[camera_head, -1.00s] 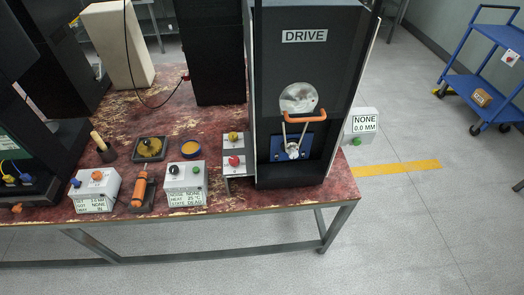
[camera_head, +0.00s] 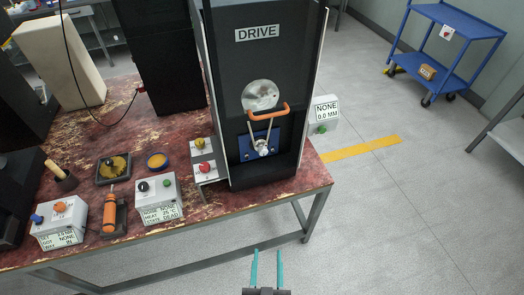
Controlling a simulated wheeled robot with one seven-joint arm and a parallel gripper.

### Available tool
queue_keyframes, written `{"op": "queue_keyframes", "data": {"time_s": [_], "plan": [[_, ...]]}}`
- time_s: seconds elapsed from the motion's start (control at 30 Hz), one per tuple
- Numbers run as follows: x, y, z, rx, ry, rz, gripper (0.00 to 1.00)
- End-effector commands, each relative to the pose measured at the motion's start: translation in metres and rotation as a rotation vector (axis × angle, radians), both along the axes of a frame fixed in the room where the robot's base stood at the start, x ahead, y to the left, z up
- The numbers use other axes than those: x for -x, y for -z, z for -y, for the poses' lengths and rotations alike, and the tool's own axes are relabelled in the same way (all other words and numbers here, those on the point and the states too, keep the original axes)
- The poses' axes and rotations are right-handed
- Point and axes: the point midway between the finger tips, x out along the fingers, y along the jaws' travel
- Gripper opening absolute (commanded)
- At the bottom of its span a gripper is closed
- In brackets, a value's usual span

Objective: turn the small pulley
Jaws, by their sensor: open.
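The small pulley (camera_head: 263,151) is a pale metal piece on a blue plate (camera_head: 246,146), low inside the black cabinet labelled DRIVE (camera_head: 222,92). A belt (camera_head: 275,133) runs from it up towards a large pale disc (camera_head: 260,94). An orange handle (camera_head: 268,111) crosses just below the disc. My gripper (camera_head: 268,252) is at the bottom edge, with two teal fingers apart and nothing between them. It shows over the floor in front of the table, below and apart from the pulley.
Left of the cabinet, a small panel with yellow and red buttons (camera_head: 208,182), a white control box (camera_head: 158,199) and an orange tool (camera_head: 110,208) stand on the worn red table (camera_head: 190,222).

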Motion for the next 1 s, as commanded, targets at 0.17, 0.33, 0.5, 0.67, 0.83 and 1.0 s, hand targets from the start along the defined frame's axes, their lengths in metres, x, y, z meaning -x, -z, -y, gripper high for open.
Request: {"op": "queue_keyframes", "data": {"time_s": [0.17, 0.33, 0.5, 0.67, 0.83, 1.0], "plan": [[-0.070, -0.008, 0.003, 0.008, -0.063, 0.041, 0.45], [-0.132, -0.030, 0.006, 0.036, -0.158, 0.100, 0.45], [-0.184, -0.066, 0.011, 0.086, -0.259, 0.179, 0.45], [-0.214, -0.097, 0.015, 0.136, -0.338, 0.247, 0.45], [-0.227, -0.114, 0.017, 0.166, -0.377, 0.283, 0.45], [-0.239, -0.117, 0.014, 0.170, -0.385, 0.290, 0.45]]}}
